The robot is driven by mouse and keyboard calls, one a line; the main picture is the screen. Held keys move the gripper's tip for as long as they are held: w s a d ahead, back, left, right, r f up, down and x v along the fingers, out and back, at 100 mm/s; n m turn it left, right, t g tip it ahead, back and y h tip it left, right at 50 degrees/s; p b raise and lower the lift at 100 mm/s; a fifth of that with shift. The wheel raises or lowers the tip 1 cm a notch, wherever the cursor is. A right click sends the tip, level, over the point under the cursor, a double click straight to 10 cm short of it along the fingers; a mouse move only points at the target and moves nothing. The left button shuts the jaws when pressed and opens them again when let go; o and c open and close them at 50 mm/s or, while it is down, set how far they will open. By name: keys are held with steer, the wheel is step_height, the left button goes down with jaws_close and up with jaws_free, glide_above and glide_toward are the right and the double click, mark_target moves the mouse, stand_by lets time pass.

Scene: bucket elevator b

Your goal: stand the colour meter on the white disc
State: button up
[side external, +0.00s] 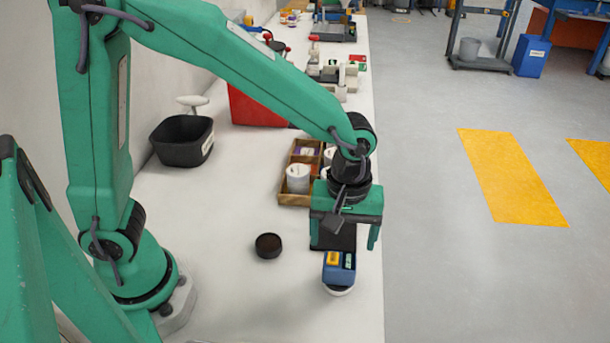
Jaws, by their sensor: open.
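The colour meter (340,274), a blue block with a yellow patch and a dark display, is near the right edge of the white bench. The white disc (339,291) shows as a pale rim under the meter's near end. The meter appears to rest on it, but most of the disc is hidden and full seating cannot be told. My gripper (345,246) is open, fingers pointing down, just behind and above the meter in the picture. A dark surface shows between the fingers; I cannot tell whether it belongs to the meter.
A dark round cup (268,246) stands to the left on the bench (220,225). Behind is a wooden tray (291,200) with white containers. A black bin (182,140) and a red box (252,107) stand farther back. The bench's right edge is close to my gripper.

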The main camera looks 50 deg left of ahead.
mark_target(339, 256)
step_height(339, 256, up, 3)
steer(key=shift+r, duration=0.1)
steer(key=shift+a, duration=0.1)
stand_by(0.6)
steer(key=s+a+r+m+t, duration=0.2)
steer(key=s+a+r+m, duration=0.2)
steer(key=a, duration=0.5)
steer(key=s+a+r+m+t, duration=0.3)
steer(key=s+a+r+m, duration=0.2)
steer(key=a, duration=0.4)
steer(key=shift+s+r+t, duration=0.2)
steer(key=shift+s+t, duration=0.1)
steer(key=shift+s, duration=0.15)
